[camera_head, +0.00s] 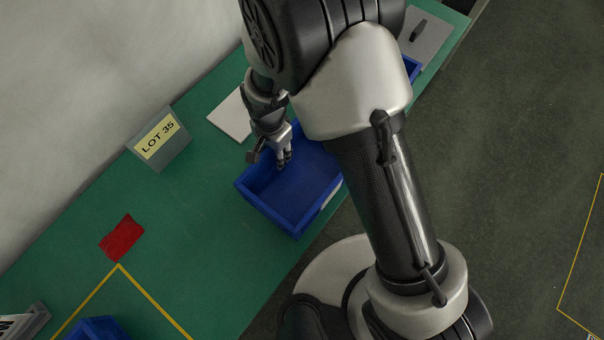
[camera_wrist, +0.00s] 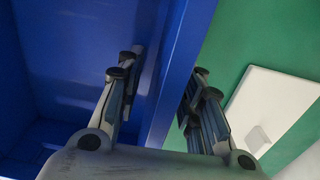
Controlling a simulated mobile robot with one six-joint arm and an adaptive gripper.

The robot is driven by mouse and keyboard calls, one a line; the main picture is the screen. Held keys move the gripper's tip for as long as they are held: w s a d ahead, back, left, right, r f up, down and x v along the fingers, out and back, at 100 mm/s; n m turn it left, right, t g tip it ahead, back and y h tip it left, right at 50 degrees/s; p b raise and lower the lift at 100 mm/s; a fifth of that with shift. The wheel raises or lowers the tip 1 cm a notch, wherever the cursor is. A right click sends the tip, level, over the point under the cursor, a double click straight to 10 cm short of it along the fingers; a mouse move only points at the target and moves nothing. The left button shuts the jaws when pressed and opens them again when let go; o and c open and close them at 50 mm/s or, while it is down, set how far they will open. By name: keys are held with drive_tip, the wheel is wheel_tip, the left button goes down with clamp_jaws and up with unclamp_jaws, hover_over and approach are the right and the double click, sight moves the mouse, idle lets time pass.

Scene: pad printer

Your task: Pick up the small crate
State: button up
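The small crate (camera_head: 268,214) is blue, open-topped and looks empty. It sits on the green bench near its front edge, partly hidden behind my arm. My gripper (camera_head: 284,160) points down at the crate's back wall. In the wrist view my gripper (camera_wrist: 160,82) straddles that crate wall (camera_wrist: 182,75), with one finger inside and one outside. The contact on the outer side is partly hidden by the rim.
A white plate (camera_head: 231,116) lies behind the crate. A grey "LOT 35" sign (camera_head: 160,142) stands to the left, with a red cloth (camera_head: 122,238) farther left. Another blue crate (camera_head: 97,329) is at bottom left, and a blue bin (camera_head: 412,68) shows behind my arm.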

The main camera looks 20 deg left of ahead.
clamp_jaws()
idle(0.4)
